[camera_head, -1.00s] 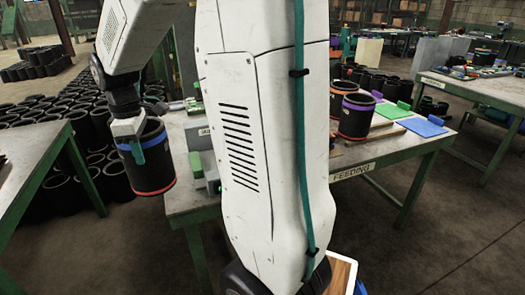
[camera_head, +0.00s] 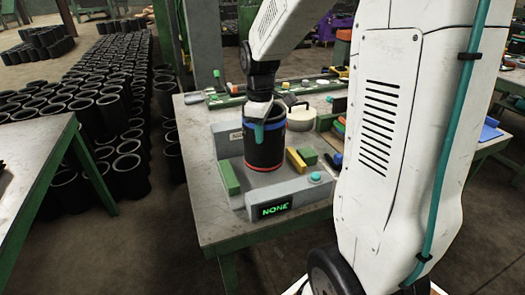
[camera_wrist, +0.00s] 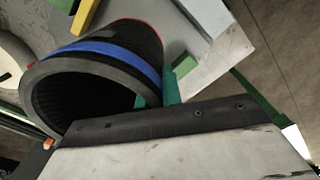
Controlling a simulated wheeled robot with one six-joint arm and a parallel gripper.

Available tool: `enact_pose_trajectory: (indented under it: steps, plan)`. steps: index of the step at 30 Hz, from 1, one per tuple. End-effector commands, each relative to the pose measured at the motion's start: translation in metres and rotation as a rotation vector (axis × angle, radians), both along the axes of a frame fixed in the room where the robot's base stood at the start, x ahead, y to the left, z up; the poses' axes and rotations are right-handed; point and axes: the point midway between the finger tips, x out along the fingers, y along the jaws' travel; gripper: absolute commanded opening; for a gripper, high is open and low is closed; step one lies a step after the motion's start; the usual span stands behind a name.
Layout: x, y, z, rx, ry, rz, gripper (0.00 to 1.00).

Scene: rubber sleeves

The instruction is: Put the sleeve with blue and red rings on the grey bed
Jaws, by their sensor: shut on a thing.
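The black sleeve (camera_head: 265,146) has a blue ring near its top and a red ring near its bottom. It stands upright in my gripper (camera_head: 262,124), which is shut on its upper wall. In the head view it is over the grey bed (camera_head: 238,150), between the bed's raised ends; I cannot tell whether its bottom touches the bed. In the wrist view the sleeve (camera_wrist: 95,80) shows its open mouth and blue ring, with a teal finger (camera_wrist: 170,88) at its wall.
A display reading NONE (camera_head: 275,210) is on the bed's front block. Green (camera_head: 228,178) and yellow (camera_head: 296,160) blocks flank the sleeve. A round pale lidded thing (camera_head: 300,118) stands behind. Many black sleeves (camera_head: 125,165) stand on the floor at left.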

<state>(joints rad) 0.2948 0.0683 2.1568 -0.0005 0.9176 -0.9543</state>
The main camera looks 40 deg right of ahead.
Motion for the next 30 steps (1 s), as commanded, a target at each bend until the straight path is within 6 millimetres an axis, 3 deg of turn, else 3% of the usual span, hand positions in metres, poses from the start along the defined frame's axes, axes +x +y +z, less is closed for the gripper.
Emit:
enact_pose_trajectory:
  steps: [15,26,27,28,30]
  plan:
    - [0.001,0.001,-0.049,-0.001,-0.002,0.002,0.0]
    - [0.001,0.002,-0.053,-0.001,-0.003,0.003,0.0]
    - [0.001,0.002,-0.053,0.0,-0.001,0.003,0.18]
    - [0.001,0.002,-0.053,0.0,-0.001,0.003,0.27]
    - [0.001,0.002,-0.053,0.0,-0.001,0.003,0.29]
